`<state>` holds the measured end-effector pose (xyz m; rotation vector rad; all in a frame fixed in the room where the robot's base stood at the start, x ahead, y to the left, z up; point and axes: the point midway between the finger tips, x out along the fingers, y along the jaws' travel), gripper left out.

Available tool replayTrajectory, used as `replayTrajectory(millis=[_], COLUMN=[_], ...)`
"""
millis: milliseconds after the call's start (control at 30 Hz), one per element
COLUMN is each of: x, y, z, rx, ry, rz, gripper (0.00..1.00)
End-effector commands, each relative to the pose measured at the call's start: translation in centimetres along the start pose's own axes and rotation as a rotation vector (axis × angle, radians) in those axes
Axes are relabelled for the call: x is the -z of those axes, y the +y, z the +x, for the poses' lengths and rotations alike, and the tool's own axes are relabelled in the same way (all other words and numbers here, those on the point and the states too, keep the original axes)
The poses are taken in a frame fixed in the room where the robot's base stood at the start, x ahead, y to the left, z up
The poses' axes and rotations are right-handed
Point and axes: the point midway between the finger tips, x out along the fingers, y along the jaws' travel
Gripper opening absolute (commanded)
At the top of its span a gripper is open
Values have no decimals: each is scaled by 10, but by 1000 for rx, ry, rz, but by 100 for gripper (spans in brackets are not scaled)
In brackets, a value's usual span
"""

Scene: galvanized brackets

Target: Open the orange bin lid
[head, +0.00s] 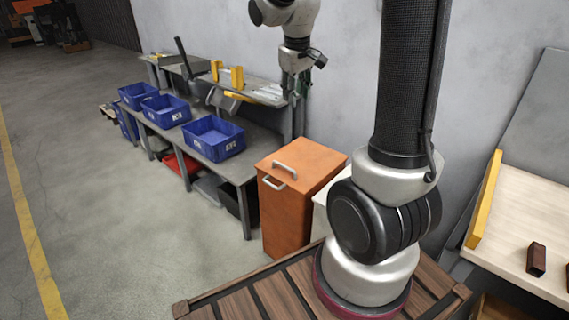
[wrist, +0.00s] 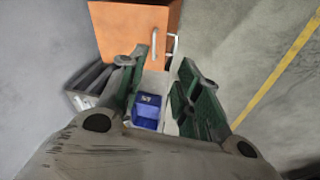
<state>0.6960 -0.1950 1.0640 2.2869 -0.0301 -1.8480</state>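The orange bin (head: 292,222) stands on the floor at the end of the workbench. Its flat orange lid (head: 310,157) lies level on top, shut. A pale bar handle (head: 291,168) is on the lid, and a second handle (head: 272,183) is on the front face. The bin (wrist: 125,35) also shows at the top of the wrist view, with both handles at its right side. My gripper (head: 303,84) hangs above and behind the bin, clear of it. In the wrist view its green fingers (wrist: 163,68) are spread apart with nothing between them.
A grey workbench (head: 245,165) with blue bins (head: 213,138) runs along the wall left of the orange bin. Yellow pieces (head: 237,77) stand on its upper shelf. A slatted wooden deck (head: 235,303) is in front. Open floor (head: 120,210) lies to the left.

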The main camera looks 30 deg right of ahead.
Motion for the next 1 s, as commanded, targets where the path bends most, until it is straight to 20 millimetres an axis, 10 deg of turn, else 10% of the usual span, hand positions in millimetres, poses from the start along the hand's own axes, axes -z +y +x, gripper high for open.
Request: replayTrajectory(millis=[200,433,1000], x=[68,91,82], y=[10,7,3], z=[136,265,372], rx=[-18,-12,-3], ry=[-87,-140,-160], rz=[-106,-199,-237], gripper=[33,33,33])
